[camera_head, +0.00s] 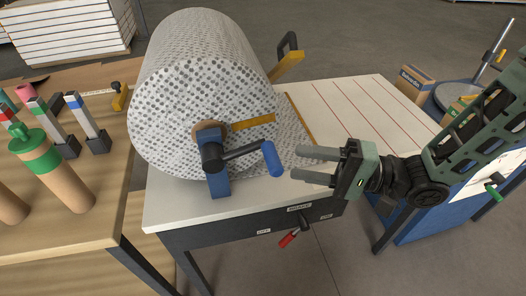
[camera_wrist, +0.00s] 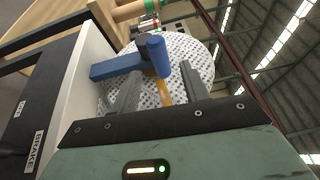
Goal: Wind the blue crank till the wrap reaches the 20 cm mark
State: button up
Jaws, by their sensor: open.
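The blue crank (camera_head: 271,158) has a blue handle on a dark arm at the end of the large roll of bubble wrap (camera_head: 200,80). It also shows in the wrist view (camera_wrist: 157,57), beyond the fingers. My gripper (camera_head: 308,164) is open and empty, just right of the handle and apart from it. A short piece of wrap lies on the white table (camera_head: 335,105) beside the roll, near a yellow strip (camera_head: 300,118). Red lines cross the table to the right. I cannot read any 20 cm label.
A red-handled brake lever (camera_head: 288,239) sits on the table's front, under a BRAKE label. A wooden table (camera_head: 75,225) at left holds cardboard tubes (camera_head: 65,185) and several upright tools. A cardboard box (camera_head: 411,85) stands behind at right.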

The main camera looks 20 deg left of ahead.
aim_at(265, 157)
jog(key=s+a+p, duration=0.1)
jog(key=a, duration=0.7)
jog(key=shift+s+a+r, duration=0.15)
jog(key=shift+s+r, duration=0.05)
jog(key=shift+r, duration=0.05)
grip_shut()
jog(key=shift+r, duration=0.1)
